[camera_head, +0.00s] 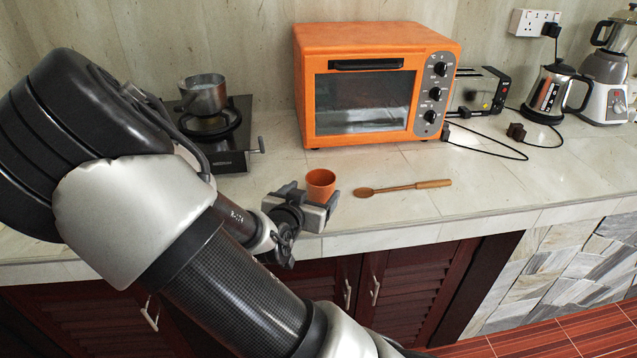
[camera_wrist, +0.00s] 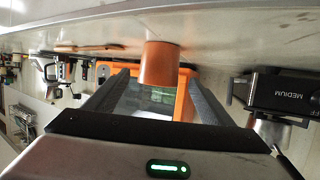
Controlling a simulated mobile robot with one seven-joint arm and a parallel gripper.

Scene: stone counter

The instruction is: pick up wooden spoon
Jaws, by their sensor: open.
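The wooden spoon (camera_head: 403,187) lies flat on the counter, bowl to the left and handle to the right. In the wrist view it shows as a thin brown strip (camera_wrist: 88,47) left of the cup. An orange cup (camera_head: 320,183) stands on the counter left of the spoon. My gripper (camera_head: 311,197) is open at the counter's front edge, left of the spoon and apart from it. In the wrist view the cup (camera_wrist: 159,64) appears between the open fingers of my gripper (camera_wrist: 157,76); I cannot tell whether they touch it.
An orange toaster oven (camera_head: 368,85) stands behind the cup and spoon. A stove (camera_head: 228,135) with a pot (camera_head: 203,94) is at the left. A toaster (camera_head: 478,90), kettle (camera_head: 548,93) and blender (camera_head: 605,75) stand at the back right. The counter right of the spoon is clear.

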